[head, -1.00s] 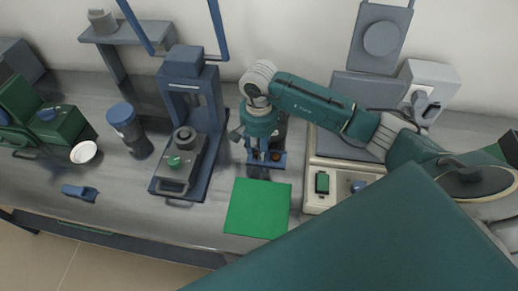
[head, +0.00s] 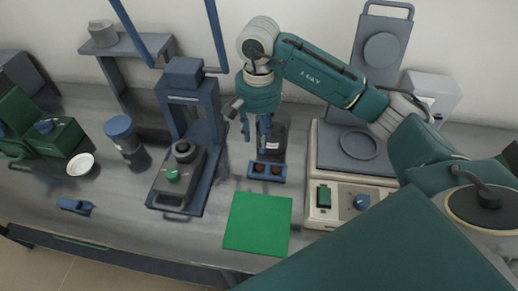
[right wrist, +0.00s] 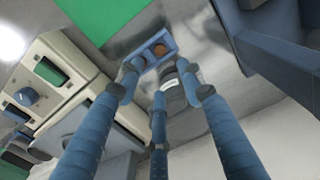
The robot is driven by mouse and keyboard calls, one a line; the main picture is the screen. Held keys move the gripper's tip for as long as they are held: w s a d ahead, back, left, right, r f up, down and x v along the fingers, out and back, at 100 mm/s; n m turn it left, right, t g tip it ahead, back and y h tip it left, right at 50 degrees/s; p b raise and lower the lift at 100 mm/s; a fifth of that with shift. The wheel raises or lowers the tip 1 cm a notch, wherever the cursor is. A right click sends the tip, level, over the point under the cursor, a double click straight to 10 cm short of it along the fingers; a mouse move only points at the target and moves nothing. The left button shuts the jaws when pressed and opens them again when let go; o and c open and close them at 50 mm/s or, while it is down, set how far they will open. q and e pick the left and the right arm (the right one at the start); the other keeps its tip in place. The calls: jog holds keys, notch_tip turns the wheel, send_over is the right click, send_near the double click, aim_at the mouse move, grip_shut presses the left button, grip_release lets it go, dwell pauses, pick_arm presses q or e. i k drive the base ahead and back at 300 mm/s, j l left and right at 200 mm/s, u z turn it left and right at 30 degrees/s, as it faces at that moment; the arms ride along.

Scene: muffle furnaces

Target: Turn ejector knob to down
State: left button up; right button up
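A blue press (head: 187,100) stands left of centre on the bench. Its base carries a green knob (head: 173,175) and a dark round knob (head: 184,150). I cannot tell from the pictures which knob is the ejector knob or which way it is set. My right gripper (head: 258,140) hangs to the right of the press, above and behind a small blue tray (head: 267,172) with two brown round pieces. In the right wrist view its three fingers (right wrist: 158,75) are spread and hold nothing, with the tray beyond the tips. My left gripper does not show.
A dark cylinder (head: 277,135) stands close behind my right gripper. A green mat (head: 257,222) lies in front of the tray. A white device with a blue knob (head: 361,202) is at the right. A blue-lidded jar (head: 122,135) and a white dish (head: 80,164) are at the left.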

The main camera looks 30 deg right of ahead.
aim_at(173, 176)
jog(key=k+j, duration=0.5)
jog(key=k, duration=0.2)
jog(key=k+j, duration=0.5)
jog(key=k, duration=0.15)
